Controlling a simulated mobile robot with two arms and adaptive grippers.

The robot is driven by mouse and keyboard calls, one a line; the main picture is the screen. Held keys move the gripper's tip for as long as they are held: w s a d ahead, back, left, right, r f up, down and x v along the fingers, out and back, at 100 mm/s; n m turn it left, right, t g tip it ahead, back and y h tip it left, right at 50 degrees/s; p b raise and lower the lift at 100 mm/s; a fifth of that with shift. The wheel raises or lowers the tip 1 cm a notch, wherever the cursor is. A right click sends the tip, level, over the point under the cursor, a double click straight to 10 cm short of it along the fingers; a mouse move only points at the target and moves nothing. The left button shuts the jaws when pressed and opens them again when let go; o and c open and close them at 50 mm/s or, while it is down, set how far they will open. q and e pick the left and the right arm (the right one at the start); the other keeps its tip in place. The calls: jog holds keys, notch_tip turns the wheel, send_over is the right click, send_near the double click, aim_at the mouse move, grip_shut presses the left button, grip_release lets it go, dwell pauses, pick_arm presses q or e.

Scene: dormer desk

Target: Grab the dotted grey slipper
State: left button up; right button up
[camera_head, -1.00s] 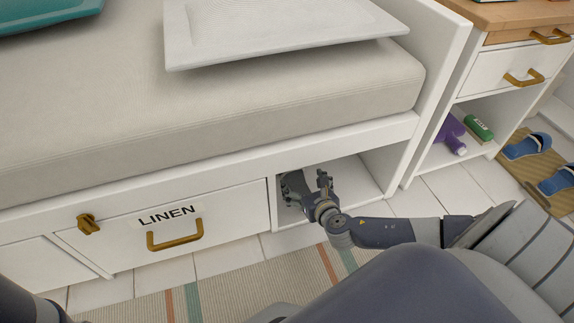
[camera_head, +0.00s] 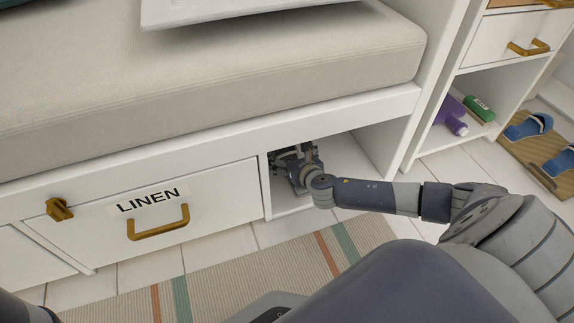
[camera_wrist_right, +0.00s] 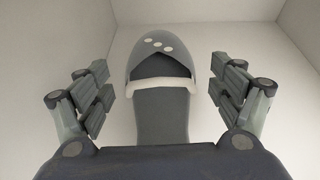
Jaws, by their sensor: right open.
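The dotted grey slipper (camera_wrist_right: 160,110) shows in the right wrist view, inside a white cubby. It has a grey upper with several white dots, a pale trim and a darker grey sole. Its toe points away from my wrist. My right gripper (camera_wrist_right: 163,85) is open, with one finger on each side of the slipper and a gap on both sides. In the head view my right gripper (camera_head: 290,160) reaches into the open cubby under the bed, and the slipper is hidden there. My left gripper is not in view.
The cubby (camera_head: 350,165) has white walls close around my gripper. A linen drawer (camera_head: 200,200) is shut to its left. Blue slippers (camera_head: 528,126) lie on a mat at the right. A purple bottle (camera_head: 452,117) and a green can (camera_head: 479,108) lie on a shelf.

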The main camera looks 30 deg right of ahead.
jog(key=shift+b+x, duration=0.4)
jog(key=shift+x, duration=0.55)
jog(key=shift+c, duration=0.2)
jog(key=c, duration=1.2)
jog(key=shift+r, duration=0.15)
